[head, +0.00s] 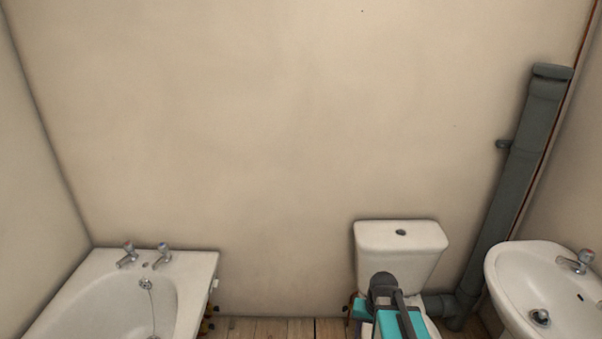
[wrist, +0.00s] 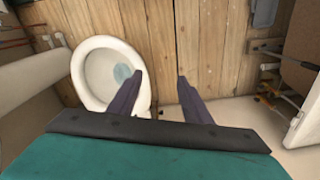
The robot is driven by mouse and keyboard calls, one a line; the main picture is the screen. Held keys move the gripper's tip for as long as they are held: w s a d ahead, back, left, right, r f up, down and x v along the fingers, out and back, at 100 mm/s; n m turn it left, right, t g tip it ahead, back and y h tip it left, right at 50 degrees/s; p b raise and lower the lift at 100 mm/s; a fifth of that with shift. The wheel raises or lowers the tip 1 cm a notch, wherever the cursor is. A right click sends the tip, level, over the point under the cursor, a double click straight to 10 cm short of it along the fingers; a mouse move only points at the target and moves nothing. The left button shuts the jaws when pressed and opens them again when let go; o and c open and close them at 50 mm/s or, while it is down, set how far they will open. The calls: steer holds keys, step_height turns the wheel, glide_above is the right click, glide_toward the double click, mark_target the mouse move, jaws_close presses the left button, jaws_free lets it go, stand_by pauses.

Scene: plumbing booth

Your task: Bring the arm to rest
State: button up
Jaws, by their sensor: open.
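My gripper (wrist: 160,80) shows in the wrist view with its two dark fingers apart and nothing between them. It points down over the plank floor (wrist: 160,30). The left finger overlaps the right side of the white toilet bowl (wrist: 95,62) in the picture; I cannot tell how far above it the finger is. In the head view, teal and dark grey parts of my arm (head: 403,322) stand at the bottom edge, in front of the toilet. The gripper's fingertips cannot be made out there.
The toilet cistern (head: 400,245) stands against the back wall. A bath (head: 205,265) with two taps is at the left. A washbasin (head: 510,275) is at the right, near a tall grey soil pipe (head: 518,165). Some floor (head: 265,328) shows between bath and toilet.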

steer(key=s+a+f+n, duration=0.2)
steer(key=s+a+n, duration=0.1)
steer(key=a, duration=0.1)
steer(key=s+f+g+b, duration=0.2)
steer(key=s+f+b, duration=0.3)
steer(key=s+f, duration=0.3)
steer(key=s+f+g+b, duration=0.2)
steer(key=s+f+b, duration=0.4)
steer(key=f, duration=0.9)
steer(key=s+f+g+b, duration=0.1)
steer(key=s+f+b, duration=0.5)
steer(key=s+f, duration=0.4)
step_height(320, 180, down, 2)
steer(key=shift+s+g, duration=0.4)
